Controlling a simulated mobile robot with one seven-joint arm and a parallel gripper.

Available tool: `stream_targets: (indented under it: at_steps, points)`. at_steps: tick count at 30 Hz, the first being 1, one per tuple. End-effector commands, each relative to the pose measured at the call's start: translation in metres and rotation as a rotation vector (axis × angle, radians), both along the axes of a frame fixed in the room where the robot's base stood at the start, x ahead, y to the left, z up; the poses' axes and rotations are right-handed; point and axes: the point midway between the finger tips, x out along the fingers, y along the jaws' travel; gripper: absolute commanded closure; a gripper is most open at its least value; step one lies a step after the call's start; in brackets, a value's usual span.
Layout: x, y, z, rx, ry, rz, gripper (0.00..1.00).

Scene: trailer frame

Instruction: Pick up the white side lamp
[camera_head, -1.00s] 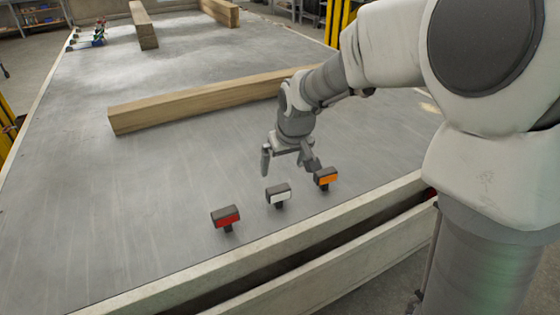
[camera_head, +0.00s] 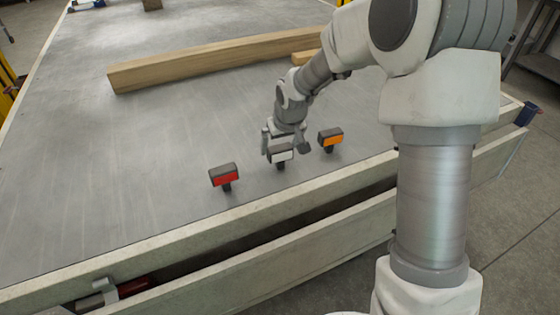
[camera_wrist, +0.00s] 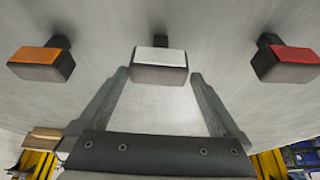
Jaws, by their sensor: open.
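The white side lamp (camera_head: 281,154) is a small dark block with a white face, standing on the trailer bed between a red lamp (camera_head: 224,177) and an orange lamp (camera_head: 330,138). My gripper (camera_head: 285,144) is open, with its fingers close to the white lamp. In the wrist view the white lamp (camera_wrist: 160,61) sits just beyond and between the fingertips (camera_wrist: 158,74). The orange lamp (camera_wrist: 42,60) is to its left there and the red lamp (camera_wrist: 287,61) to its right. Whether a finger touches the white lamp cannot be told.
The grey trailer bed (camera_head: 120,165) is mostly clear. A long wooden beam (camera_head: 200,64) lies behind the lamps. The pale side rail (camera_head: 190,228) runs in front of them.

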Motion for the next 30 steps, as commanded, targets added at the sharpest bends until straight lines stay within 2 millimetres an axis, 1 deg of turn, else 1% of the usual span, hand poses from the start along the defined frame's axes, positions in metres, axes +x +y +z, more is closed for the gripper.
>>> stream_targets:
  at_steps: [5, 11, 14, 16, 22, 26, 27, 29, 30]
  points:
    - [0.003, 0.0, -0.01, 0.0, 0.001, 0.0, 0.0]
    - [0.01, 0.001, -0.039, 0.0, 0.002, 0.0, 0.0]
    - [0.015, 0.003, -0.05, 0.0, 0.002, 0.0, 0.0]
    - [0.017, 0.004, -0.053, 0.0, 0.001, 0.0, 0.0]
    - [0.017, 0.004, -0.051, 0.0, 0.0, 0.0, 0.0]
    - [0.017, 0.004, -0.051, 0.0, 0.0, 0.0, 0.23]
    - [0.017, 0.004, -0.051, 0.0, 0.0, 0.0, 0.31]
    - [0.017, 0.004, -0.051, 0.0, 0.0, 0.0, 0.41]
    - [0.017, 0.004, -0.051, 0.0, 0.0, 0.0, 0.49]
